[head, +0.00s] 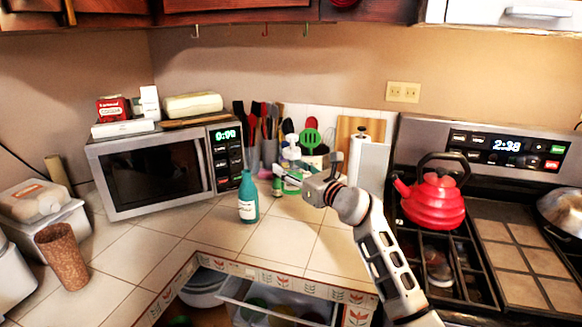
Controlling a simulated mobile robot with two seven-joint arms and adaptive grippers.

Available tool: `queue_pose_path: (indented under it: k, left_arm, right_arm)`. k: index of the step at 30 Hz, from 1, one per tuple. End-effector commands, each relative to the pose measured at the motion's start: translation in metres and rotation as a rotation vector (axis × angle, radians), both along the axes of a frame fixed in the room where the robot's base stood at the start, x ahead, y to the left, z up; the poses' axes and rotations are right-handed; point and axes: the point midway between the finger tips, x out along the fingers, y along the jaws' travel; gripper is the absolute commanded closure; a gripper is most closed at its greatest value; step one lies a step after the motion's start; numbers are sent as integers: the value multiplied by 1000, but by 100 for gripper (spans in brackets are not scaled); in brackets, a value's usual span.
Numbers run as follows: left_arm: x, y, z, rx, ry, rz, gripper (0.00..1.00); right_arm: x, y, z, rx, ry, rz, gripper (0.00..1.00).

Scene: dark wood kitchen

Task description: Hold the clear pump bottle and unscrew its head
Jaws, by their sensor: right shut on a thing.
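The clear pump bottle (291,153) stands on the tiled counter near the back, in front of the utensils, with its pale pump head (291,139) on top. My right gripper (284,179) reaches in from the right, low at the bottle, and is shut on it. The gripper hides the lower part of the bottle, and the exact finger contact is too small to make out. My left gripper is not in view.
A teal bottle (248,198) stands just left of the gripper. A microwave (150,172) is farther left, and a paper towel roll (373,168) is to the right. A red kettle (434,202) sits on the stove.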

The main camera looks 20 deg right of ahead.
Motion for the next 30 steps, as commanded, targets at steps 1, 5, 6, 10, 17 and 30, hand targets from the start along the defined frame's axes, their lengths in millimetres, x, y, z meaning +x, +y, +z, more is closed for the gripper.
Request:
queue_pose_path:
  k: [1,5,6,10,17,30]
  left_arm:
    - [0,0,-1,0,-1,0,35]
    - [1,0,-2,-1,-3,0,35]
    - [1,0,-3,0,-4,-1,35]
    - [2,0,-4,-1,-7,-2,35]
    - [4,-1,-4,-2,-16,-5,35]
    - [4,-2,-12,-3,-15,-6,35]
  right_arm:
    - [0,0,-2,0,-2,0,82]
    - [0,0,-6,0,-2,0,82]
    - [0,0,-8,-1,-1,0,82]
    - [0,0,-13,-1,-1,0,82]
    - [0,0,-21,0,-2,0,82]
    - [0,0,-37,-2,-2,-1,82]
